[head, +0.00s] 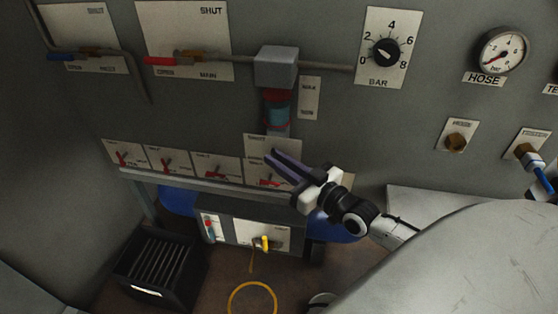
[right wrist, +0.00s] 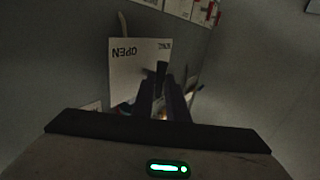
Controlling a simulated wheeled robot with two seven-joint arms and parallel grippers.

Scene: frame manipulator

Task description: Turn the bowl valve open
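A white placard (head: 257,145) with "SHUT" at its top is below the clear bowl (head: 276,113) that hangs under a grey block. A red lever part (head: 270,182) shows low on the placard; my gripper hides the rest. My right gripper (head: 269,154) is in front of this placard, its two dark fingers apart. In the right wrist view the placard (right wrist: 125,75) shows upside down with "OPEN" on it. A dark handle (right wrist: 161,72) stands at the gap between the fingertips; whether they touch it I cannot tell. My left gripper is not in view.
A row of smaller placards with red levers (head: 168,163) lies to the left, above a grey rail (head: 185,180). A box with a yellow knob (head: 265,243) is below. A pressure knob (head: 386,53) and a hose gauge (head: 503,51) are up right.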

